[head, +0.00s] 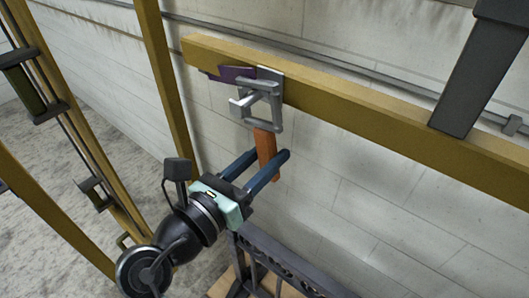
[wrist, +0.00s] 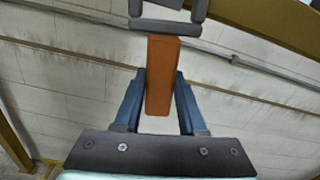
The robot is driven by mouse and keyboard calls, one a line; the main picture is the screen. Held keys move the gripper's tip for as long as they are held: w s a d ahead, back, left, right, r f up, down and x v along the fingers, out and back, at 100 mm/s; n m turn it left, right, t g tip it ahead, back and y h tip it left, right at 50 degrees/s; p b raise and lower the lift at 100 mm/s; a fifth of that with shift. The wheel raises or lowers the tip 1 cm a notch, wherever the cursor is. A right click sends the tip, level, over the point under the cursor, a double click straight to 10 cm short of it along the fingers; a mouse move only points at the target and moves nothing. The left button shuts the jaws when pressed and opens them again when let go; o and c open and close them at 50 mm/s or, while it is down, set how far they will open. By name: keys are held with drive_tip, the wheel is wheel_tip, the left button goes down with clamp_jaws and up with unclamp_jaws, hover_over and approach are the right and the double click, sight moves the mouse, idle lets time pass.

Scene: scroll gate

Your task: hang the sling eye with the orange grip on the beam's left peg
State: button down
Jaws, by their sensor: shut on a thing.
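The sling eye (head: 277,112) is a grey square frame with an orange grip (head: 266,142) below it. It hangs upright in front of the beam (head: 340,101), at the beam's left peg (head: 241,102). The eye and peg overlap in the head view; I cannot tell for sure whether the eye is around the peg. My gripper (head: 270,155) is shut on the orange grip from below. In the wrist view the grip (wrist: 162,75) stands between the blue fingers (wrist: 158,103), with the eye's lower bar (wrist: 165,27) above it. The eye's top is out of that view.
A purple piece (head: 232,73) is on the beam beside the peg's grey plate (head: 270,73). A yellow post (head: 165,85) stands to the left. A dark grey upright (head: 478,80) crosses the beam at right. A dark rack (head: 285,265) stands below. The pale wall is behind.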

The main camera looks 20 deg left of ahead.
idle(0.4)
drive_tip(key=shift+c, duration=2)
unclamp_jaws()
drive_tip(key=shift+o, duration=0.3)
drive_tip(key=shift+o, duration=0.9)
wheel_tip(320, 180, down, 12)
drive_tip(key=b, duration=0.6)
drive_tip(key=shift+r, duration=0.2)
